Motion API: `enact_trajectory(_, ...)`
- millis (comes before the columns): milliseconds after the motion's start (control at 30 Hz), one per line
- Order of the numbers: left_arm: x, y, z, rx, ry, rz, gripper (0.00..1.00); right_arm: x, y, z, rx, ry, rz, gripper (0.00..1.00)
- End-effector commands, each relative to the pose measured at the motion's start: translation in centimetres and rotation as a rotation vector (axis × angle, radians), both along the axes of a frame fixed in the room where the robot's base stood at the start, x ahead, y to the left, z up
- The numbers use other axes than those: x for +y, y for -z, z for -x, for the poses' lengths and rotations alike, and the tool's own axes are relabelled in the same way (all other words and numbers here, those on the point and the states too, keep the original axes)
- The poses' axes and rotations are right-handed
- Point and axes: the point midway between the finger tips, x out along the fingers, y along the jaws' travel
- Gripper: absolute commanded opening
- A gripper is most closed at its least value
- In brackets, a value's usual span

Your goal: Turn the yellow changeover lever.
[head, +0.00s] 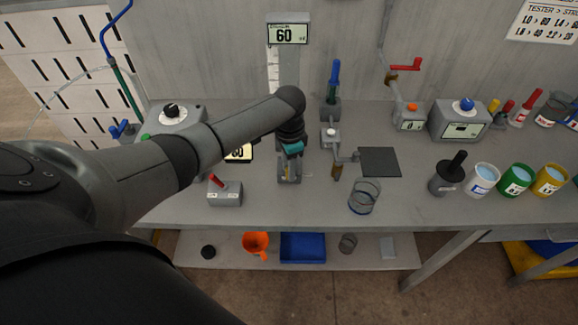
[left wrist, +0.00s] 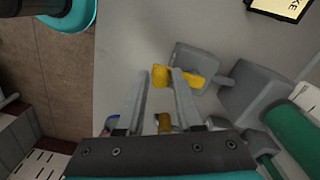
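The yellow changeover lever (left wrist: 197,81) shows in the left wrist view, mounted on a grey block (left wrist: 197,61). Its rounded knob lies just past the fingertips, in line with the gap between them. My left gripper (left wrist: 161,74) is open, and its right finger overlaps part of the lever; I cannot tell whether it touches. In the head view my left gripper (head: 289,181) points down over the middle of the bench and hides most of the lever there. My right gripper is in neither view.
A grey box with a red toggle (head: 225,191) stands left of the gripper. A "60" display (head: 287,34) stands behind. A green cylinder (left wrist: 295,128) is close on the right in the wrist view.

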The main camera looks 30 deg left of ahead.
Motion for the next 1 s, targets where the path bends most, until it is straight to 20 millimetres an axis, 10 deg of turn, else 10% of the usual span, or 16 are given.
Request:
enact_trajectory(300, 0.0, 0.0, 0.0, 0.000, 0.000, 0.000, 0.00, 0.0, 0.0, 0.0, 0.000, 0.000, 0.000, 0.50)
enact_trajectory(1000, -0.5, -0.2, -0.3, 0.002, -0.096, 0.002, 0.00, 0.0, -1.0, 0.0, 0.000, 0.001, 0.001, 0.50)
